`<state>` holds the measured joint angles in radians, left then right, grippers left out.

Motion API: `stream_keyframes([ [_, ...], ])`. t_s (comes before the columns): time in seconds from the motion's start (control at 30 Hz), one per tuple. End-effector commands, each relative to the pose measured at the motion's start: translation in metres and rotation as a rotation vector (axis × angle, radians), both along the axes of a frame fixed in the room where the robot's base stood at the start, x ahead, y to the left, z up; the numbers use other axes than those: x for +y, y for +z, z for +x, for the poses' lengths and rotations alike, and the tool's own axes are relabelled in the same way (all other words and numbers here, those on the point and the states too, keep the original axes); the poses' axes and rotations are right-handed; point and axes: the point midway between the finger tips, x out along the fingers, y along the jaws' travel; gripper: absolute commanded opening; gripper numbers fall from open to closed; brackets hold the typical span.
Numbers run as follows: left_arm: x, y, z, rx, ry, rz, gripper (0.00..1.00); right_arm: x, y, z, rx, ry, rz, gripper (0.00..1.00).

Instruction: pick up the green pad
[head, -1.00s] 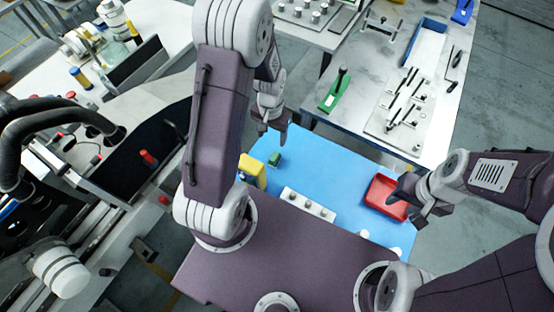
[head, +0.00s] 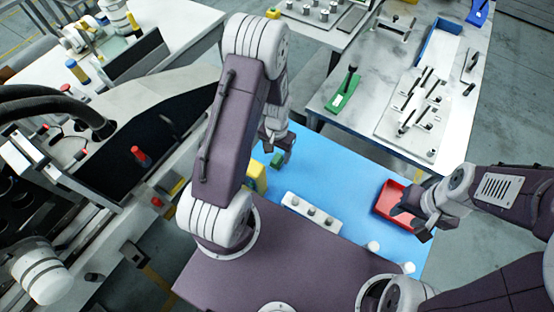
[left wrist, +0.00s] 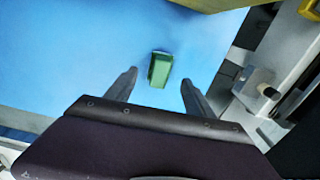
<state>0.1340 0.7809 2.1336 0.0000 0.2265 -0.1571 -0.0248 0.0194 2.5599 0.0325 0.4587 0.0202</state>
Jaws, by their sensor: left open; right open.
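The green pad (head: 277,160) is a small green block on the blue mat (head: 335,180). In the left wrist view the green pad (left wrist: 160,69) lies ahead of my fingertips, roughly centred between them. My left gripper (head: 281,155) is over the mat right by the pad. In the left wrist view my left gripper (left wrist: 158,82) has its two fingers spread apart with nothing between them. My right gripper (head: 412,222) is open by the red tray (head: 384,203), partly covering its near edge.
A yellow block (head: 258,178) stands near the pad, partly behind my left arm. A white block with several round knobs (head: 311,213) lies on the mat. Two small white pieces (head: 373,246) sit at the mat's near right. The middle of the mat is clear.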

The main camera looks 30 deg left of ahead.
Motion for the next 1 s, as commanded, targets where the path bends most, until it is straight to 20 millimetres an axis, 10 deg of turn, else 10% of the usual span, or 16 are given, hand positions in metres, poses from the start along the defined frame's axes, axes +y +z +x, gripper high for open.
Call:
stream_keyframes([
  [0.47, -0.001, -0.038, -0.001, 0.000, 0.000, 0.000, 0.62, 0.000, 0.008, 0.000, 0.000, 0.000, 0.000, 0.41],
  [0.7, -0.001, -0.038, -0.001, 0.000, 0.000, 0.000, 0.00, 0.000, 0.008, 0.000, 0.000, 0.000, 0.000, 0.41],
  [1.0, -0.001, -0.035, 0.000, -0.001, 0.000, 0.000, 0.00, 0.000, 0.007, 0.000, 0.000, 0.000, 0.000, 0.41],
])
